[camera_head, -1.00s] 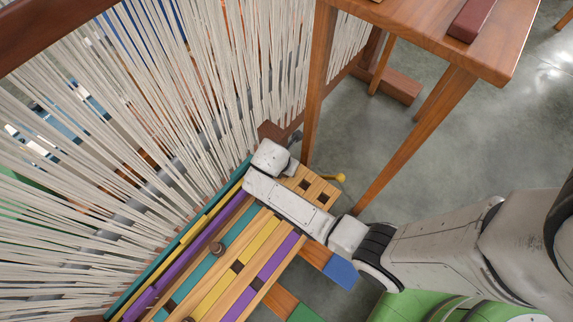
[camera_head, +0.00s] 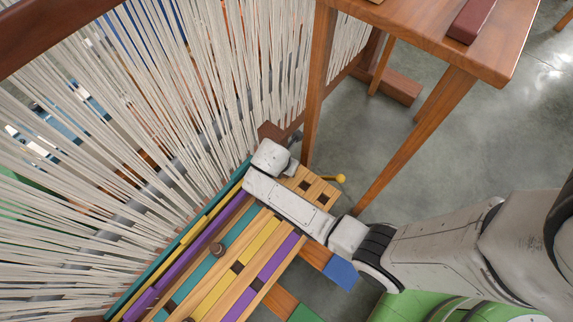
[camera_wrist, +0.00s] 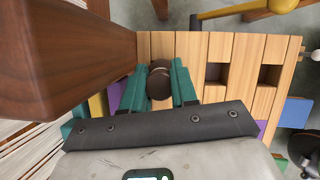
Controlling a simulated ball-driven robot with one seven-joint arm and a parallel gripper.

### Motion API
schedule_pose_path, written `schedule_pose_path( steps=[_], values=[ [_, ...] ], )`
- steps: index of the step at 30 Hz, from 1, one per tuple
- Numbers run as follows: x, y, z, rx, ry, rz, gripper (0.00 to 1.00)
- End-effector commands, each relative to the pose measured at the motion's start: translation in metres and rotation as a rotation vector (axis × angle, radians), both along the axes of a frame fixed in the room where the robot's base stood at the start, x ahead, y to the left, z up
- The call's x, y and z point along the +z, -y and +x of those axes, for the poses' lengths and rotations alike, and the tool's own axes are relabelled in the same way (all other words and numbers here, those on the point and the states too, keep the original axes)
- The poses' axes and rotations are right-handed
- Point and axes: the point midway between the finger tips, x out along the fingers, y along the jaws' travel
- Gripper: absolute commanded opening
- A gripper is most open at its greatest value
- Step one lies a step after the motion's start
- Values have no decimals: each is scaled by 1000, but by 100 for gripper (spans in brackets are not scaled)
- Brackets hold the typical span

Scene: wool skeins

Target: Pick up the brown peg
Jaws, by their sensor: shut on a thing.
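The brown peg (camera_wrist: 158,82) stands between the two teal fingers of my gripper (camera_wrist: 160,88) in the wrist view. The fingers are shut on it, one on each side. Its lower part is hidden, so I cannot tell whether it is still seated in the slatted bench. In the head view my arm's white end covers the fingers and this peg.
The slatted wooden bench (camera_wrist: 220,45) has square holes beside my gripper. A large brown beam (camera_wrist: 60,50) is close on the left in the wrist view. White loom threads (camera_head: 130,130) line the left of the head view. A wooden table (camera_head: 420,35) stands at upper right.

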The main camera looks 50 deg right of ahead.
Motion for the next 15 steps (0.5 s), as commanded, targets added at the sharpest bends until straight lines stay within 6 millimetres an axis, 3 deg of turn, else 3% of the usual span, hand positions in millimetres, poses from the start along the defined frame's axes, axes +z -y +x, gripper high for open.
schedule_pose_path(
  steps=[6,15],
  values=[
    [30,0,1,1,2,-1,0],
    [88,-26,-39,3,2,0,0]
  ],
)
